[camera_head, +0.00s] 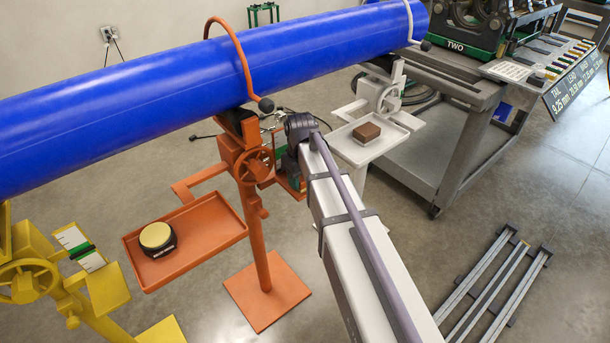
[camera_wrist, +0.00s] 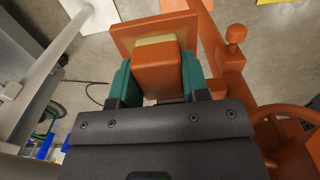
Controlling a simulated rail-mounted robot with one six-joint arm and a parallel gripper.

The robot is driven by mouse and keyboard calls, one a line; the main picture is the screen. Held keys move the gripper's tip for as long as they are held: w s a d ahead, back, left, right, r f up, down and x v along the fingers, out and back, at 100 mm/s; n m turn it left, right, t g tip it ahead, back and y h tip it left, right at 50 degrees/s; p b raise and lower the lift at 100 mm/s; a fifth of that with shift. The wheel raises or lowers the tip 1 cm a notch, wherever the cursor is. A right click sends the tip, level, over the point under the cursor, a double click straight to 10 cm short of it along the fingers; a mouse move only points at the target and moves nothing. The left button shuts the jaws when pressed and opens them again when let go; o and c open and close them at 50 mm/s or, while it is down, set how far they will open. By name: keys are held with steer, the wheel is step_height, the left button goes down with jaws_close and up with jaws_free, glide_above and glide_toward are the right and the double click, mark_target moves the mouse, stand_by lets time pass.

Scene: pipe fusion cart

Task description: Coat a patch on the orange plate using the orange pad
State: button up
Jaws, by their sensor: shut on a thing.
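The orange pad (camera_wrist: 158,72), an orange block with a pale yellow layer on its far side, is between the green fingers of my gripper (camera_wrist: 156,78) in the wrist view. My gripper is shut on it. A square orange plate (camera_wrist: 124,35) is just beyond the pad, partly covered by it. The yellow layer faces the plate; I cannot tell whether they touch. In the head view my gripper (camera_head: 291,172) is beside the orange stand's post, largely hidden by my arm.
The orange stand (camera_head: 257,228) has a handwheel (camera_head: 254,166) and a tray (camera_head: 213,213) holding a black pot with a yellow top (camera_head: 157,239). A big blue pipe (camera_head: 150,83) lies above. A white stand's tray (camera_head: 345,143) holds a brown block (camera_head: 367,132).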

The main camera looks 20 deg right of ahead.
mark_target(290, 191)
steer(key=shift+s+a, duration=0.35)
steer(key=shift+a, duration=0.45)
steer(key=shift+s+a, duration=0.35)
steer(key=shift+a, duration=0.4)
steer(key=shift+w+a, duration=0.2)
steer(key=shift+w, duration=0.2)
steer(key=shift+w+d, duration=0.4)
steer(key=shift+d, duration=0.75)
steer(key=shift+w+d, duration=0.45)
steer(key=shift+d, duration=0.65)
steer(key=shift+w+d, duration=0.4)
steer(key=shift+d, duration=0.75)
steer(key=shift+f, duration=0.1)
steer(key=shift+s+a, duration=0.35)
steer(key=shift+a, duration=0.55)
steer(key=shift+s+a, duration=0.35)
steer(key=shift+a, duration=0.5)
steer(key=shift+s+a, duration=0.35)
steer(key=shift+a, duration=0.45)
steer(key=shift+s+a, duration=0.3)
steer(key=shift+a, duration=0.5)
step_height(290, 191, up, 6)
steer(key=p, duration=0.6)
